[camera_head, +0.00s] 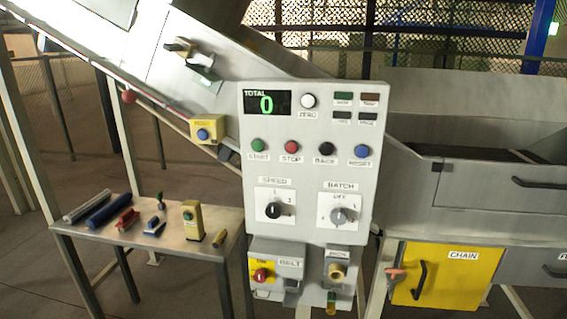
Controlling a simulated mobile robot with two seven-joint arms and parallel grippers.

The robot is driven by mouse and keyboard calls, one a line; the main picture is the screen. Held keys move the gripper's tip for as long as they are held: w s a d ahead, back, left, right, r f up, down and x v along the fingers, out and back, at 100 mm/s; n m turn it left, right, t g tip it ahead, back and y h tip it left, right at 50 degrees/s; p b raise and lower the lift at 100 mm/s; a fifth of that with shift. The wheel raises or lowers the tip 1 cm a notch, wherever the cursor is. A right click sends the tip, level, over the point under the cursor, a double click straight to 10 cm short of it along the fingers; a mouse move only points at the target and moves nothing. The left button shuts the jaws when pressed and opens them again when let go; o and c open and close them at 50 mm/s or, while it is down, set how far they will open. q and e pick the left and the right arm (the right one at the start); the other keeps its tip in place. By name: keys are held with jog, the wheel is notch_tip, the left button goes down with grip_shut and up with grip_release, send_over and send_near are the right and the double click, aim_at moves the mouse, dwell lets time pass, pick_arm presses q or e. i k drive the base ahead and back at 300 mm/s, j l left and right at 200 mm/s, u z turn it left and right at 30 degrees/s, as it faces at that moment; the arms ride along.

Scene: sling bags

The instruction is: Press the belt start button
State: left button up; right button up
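A grey control panel (312,170) faces me in the middle of the view. A green button (258,145) labelled START sits at the left of its button row. To its right are a red STOP button (291,147), a black button (326,149) and a blue button (362,151). The display (267,103) reads TOTAL 0 in green. Neither of my grippers is in view.
A side table (180,247) at the left holds several small tools and a yellow block (193,221). A sloped conveyor (160,60) rises to the upper left. A yellow CHAIN door (450,275) is at the lower right. Nothing stands before the panel's buttons.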

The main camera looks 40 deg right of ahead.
aim_at(258, 145)
jog(key=z, duration=1.25)
